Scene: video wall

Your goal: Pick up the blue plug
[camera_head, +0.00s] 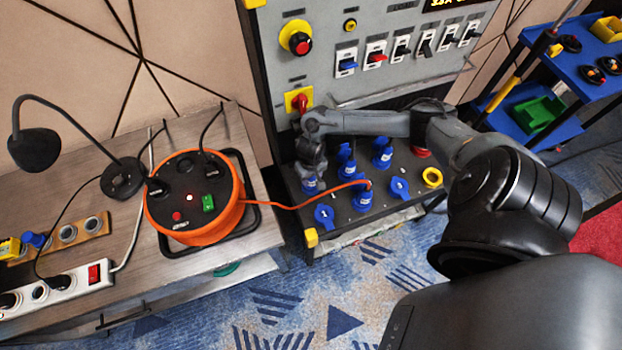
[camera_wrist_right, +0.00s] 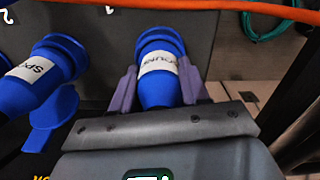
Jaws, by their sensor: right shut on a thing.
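My right gripper (camera_head: 311,172) reaches down over the left end of the lower socket panel (camera_head: 290,192). It is shut on a blue plug (camera_head: 311,186) with a white label. In the right wrist view the blue plug (camera_wrist_right: 160,80) sits between the two purple-grey fingers of the right gripper (camera_wrist_right: 155,92), one on each side. The head view mostly hides this plug behind the gripper. I cannot tell whether it is still seated in a socket. My left gripper is not in view.
Other blue plugs and covers stand close by, one with an orange cable (camera_head: 362,199); another blue plug (camera_wrist_right: 42,75) is left in the wrist view. An orange cable reel (camera_head: 190,230) and a power strip (camera_head: 60,290) lie on the wooden bench. A blue cart (camera_head: 585,75) stands at right.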

